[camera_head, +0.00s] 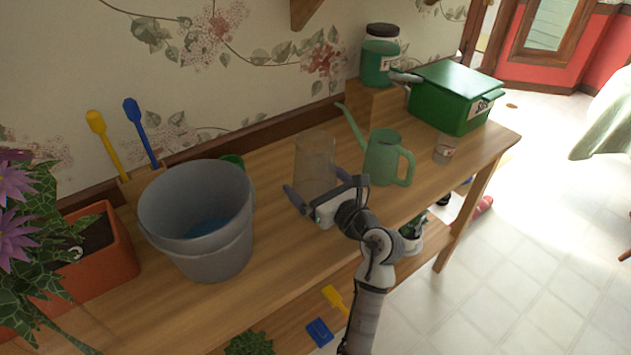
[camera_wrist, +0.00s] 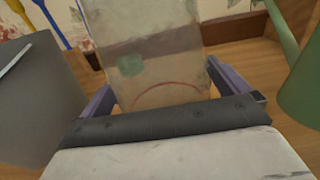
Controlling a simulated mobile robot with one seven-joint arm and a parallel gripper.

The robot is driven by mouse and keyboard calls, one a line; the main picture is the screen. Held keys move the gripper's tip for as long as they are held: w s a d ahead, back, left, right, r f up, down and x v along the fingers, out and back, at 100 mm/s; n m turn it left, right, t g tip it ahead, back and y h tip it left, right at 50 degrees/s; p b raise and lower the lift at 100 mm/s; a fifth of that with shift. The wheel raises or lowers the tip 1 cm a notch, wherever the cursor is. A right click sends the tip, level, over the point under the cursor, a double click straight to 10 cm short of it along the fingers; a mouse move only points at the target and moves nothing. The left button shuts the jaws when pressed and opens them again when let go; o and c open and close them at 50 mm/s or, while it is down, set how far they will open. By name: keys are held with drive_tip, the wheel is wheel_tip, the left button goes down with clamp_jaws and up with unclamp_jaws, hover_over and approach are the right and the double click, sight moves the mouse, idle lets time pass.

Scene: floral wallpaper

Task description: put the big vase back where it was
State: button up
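The big vase, a clear tall glass vessel (camera_head: 314,150), stands upright on the wooden table between the grey bucket and the green watering can. In the wrist view the vase (camera_wrist: 150,35) fills the upper middle, with the wall showing through it. My gripper (camera_head: 315,181) is low at the vase, with one purple-grey finger on each side of it. In the wrist view the gripper's fingers (camera_wrist: 161,82) lie very close to both glass edges. Whether they press on the glass I cannot tell. The vase's base is partly hidden by my gripper.
The grey bucket (camera_head: 215,250) stands close on the left and the watering can (camera_head: 382,158) close on the right. Beyond are a small glass jar (camera_head: 445,150), a green box (camera_head: 450,95) and a wooden block (camera_head: 375,102) bearing a green jar (camera_head: 379,63). A planter (camera_head: 100,255) stands far left.

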drive_tip(key=shift+r, duration=0.25)
drive_tip(key=b+v, duration=0.3)
drive_tip(key=v, duration=0.8)
drive_tip(key=shift+s+d+f, duration=0.1)
drive_tip(key=shift+s+d, duration=0.2)
drive_tip(key=shift+s, duration=0.15)
